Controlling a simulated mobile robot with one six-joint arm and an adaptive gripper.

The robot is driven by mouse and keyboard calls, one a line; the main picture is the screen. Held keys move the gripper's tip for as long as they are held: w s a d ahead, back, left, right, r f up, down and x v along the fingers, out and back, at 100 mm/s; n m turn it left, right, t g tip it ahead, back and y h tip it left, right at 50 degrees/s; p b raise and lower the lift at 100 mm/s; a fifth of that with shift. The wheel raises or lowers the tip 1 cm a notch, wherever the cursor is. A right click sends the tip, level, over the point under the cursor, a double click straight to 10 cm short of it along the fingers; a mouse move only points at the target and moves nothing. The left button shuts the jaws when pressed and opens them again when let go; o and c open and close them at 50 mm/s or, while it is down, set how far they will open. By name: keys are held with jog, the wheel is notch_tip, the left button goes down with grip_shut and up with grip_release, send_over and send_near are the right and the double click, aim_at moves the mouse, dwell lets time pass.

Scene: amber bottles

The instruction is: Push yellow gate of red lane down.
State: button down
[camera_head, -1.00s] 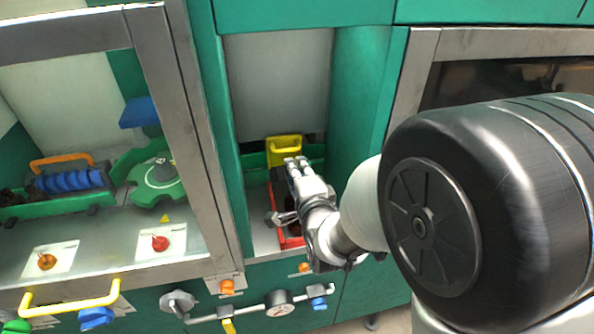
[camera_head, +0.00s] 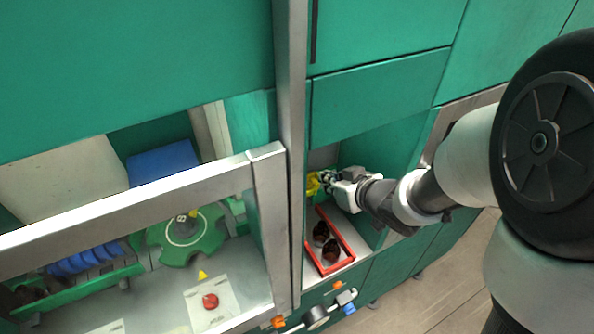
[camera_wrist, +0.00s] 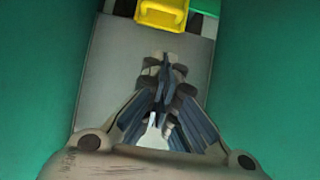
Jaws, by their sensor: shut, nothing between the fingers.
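The yellow gate (camera_head: 313,183) stands at the back end of the red lane (camera_head: 331,262) in the head view, partly hidden by my gripper (camera_head: 326,178).
Green side walls (camera_wrist: 262,80) flank my gripper in the narrow bay. A metal frame post (camera_head: 290,150) stands left of the bay. A green rotary wheel (camera_head: 186,235) and a red knob (camera_head: 210,301) lie behind the left opening. Valves and a gauge (camera_head: 316,317) line the front below.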

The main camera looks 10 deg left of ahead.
jog(key=w+a+f+b, duration=0.2)
jog(key=w+a+f, duration=0.2)
jog(key=w+f, duration=0.3)
notch_tip(320, 180, down, 3)
jog(key=shift+w+a+r, duration=0.15)
jog(key=shift+a, duration=0.05)
notch_tip(320, 180, down, 9)
jog(key=b, duration=0.7)
jog(key=shift+r, duration=0.1)
